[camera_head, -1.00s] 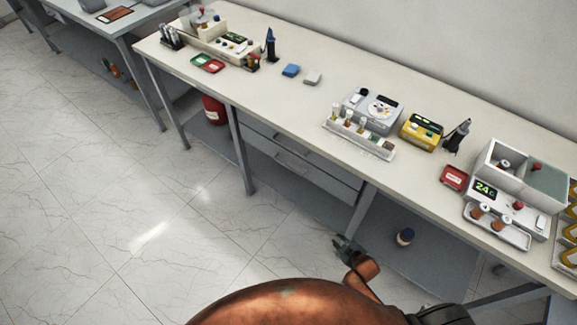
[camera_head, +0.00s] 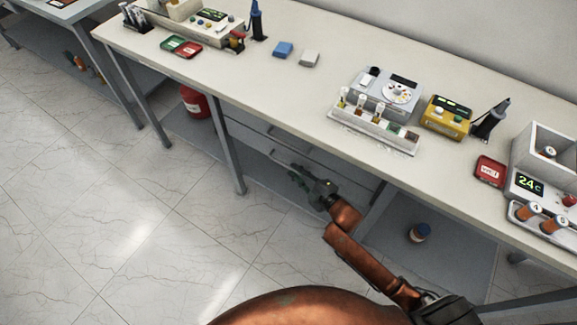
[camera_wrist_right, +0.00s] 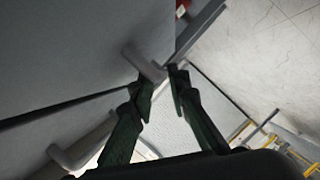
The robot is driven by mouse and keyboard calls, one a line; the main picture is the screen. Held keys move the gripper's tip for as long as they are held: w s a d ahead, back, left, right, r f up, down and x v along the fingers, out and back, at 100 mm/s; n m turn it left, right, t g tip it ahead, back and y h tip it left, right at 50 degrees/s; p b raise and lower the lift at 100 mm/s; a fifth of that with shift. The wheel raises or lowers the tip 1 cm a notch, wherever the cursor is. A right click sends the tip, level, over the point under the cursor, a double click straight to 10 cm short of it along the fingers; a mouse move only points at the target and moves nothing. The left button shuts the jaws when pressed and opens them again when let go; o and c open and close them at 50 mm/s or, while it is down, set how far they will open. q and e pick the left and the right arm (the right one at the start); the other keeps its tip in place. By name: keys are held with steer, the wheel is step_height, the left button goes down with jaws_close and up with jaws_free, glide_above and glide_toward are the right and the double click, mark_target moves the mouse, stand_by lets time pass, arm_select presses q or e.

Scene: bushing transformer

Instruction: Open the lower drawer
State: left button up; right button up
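Two grey drawers are under the long bench in the head view. The upper drawer (camera_head: 325,158) and the lower drawer (camera_head: 255,150) both look shut. My right gripper (camera_head: 296,172) is in front of the lower drawer and hides part of its face. In the right wrist view the gripper (camera_wrist_right: 160,78) has its dark fingers apart. A grey bar handle (camera_wrist_right: 143,62) has its bent end close by the fingertips; whether they touch cannot be told. Another handle stretch (camera_wrist_right: 85,148) shows beside the left finger. My left gripper is out of view.
The bench top (camera_head: 300,95) overhangs the drawers. Bench legs (camera_head: 229,155) stand beside them. A red container (camera_head: 196,102) and a small dark bottle (camera_head: 419,232) are on the lower shelf. The floor (camera_head: 140,220) in front is clear.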

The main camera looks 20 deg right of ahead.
mark_target(292, 169)
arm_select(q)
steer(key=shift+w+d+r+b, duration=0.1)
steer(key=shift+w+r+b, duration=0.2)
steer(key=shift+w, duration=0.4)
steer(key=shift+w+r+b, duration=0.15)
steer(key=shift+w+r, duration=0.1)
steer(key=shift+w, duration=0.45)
arm_select(e)
steer(key=shift+x, duration=1.8)
steer(key=shift+a, duration=0.1)
steer(key=shift+c, duration=0.3)
jaws_close()
